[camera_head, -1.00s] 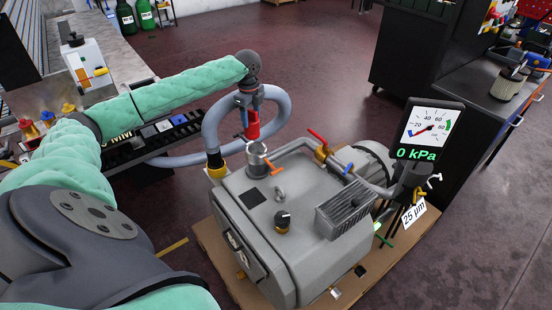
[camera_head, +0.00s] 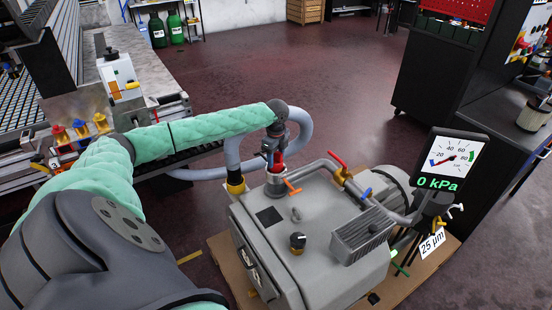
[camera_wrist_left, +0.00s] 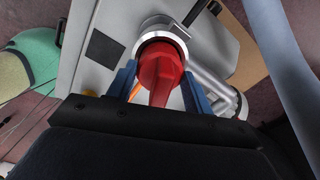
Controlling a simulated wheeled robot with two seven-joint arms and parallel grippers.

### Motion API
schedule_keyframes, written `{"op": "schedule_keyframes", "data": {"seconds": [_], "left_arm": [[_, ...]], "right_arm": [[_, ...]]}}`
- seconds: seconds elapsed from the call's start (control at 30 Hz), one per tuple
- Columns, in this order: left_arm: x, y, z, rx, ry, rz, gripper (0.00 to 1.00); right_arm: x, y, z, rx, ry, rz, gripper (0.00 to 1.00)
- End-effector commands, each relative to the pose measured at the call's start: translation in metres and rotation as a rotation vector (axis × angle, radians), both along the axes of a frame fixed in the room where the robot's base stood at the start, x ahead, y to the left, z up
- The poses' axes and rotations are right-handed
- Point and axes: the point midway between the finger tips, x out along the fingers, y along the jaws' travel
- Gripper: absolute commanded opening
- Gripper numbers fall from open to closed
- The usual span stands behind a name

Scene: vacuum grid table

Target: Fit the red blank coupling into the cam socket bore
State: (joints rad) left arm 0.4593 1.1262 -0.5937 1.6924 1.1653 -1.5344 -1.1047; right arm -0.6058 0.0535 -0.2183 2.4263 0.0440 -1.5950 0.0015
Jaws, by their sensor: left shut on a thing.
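The red blank coupling (camera_wrist_left: 160,77) is between the two blue fingers of my left gripper (camera_wrist_left: 163,85) in the left wrist view, and the gripper is shut on it. In the head view the coupling (camera_head: 277,160) shows as a small red patch at the left gripper (camera_head: 275,160). The cam socket (camera_head: 276,184) is a silvery upright port on top of the grey pump, directly below the coupling. In the left wrist view the socket's rim (camera_wrist_left: 164,24) shows behind the coupling. How deep the coupling sits in the bore is hidden. My right gripper is not in view.
The grey pump (camera_head: 266,235) stands on a brown board (camera_head: 230,265). An orange lever (camera_head: 293,187) lies beside the socket. A grey hose (camera_head: 299,135) loops behind it. A gauge (camera_head: 451,160) reading 0 kPa stands right. A workbench (camera_head: 70,105) is at left.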

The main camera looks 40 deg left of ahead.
Motion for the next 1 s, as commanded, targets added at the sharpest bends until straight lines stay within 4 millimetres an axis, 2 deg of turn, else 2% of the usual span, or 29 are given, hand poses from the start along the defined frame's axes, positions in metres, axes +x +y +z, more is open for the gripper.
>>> {"op": "schedule_keyframes", "data": {"seconds": [0.1, 0.47, 0.5, 0.6, 0.9, 1.0], "left_arm": [[0.0004, -0.0004, -0.0100, -0.002, -0.001, 0.000, 0.20], [0.0003, -0.0002, -0.0127, -0.001, -0.001, 0.000, 0.20], [0.0002, -0.0003, -0.0136, -0.001, -0.001, 0.000, 0.57], [0.0002, -0.0003, -0.0135, -0.001, -0.001, 0.000, 0.73], [0.0003, -0.0002, -0.0128, -0.001, -0.001, 0.000, 0.73], [0.0007, -0.0001, -0.0064, -0.001, -0.003, 0.000, 0.73]], "right_arm": [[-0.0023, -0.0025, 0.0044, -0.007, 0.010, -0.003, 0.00], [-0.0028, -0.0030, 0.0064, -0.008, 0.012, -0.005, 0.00], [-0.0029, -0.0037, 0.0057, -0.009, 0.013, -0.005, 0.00], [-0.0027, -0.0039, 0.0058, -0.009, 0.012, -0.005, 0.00], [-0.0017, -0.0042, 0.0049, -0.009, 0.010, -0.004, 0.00], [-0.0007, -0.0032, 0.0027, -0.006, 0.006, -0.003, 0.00]]}}
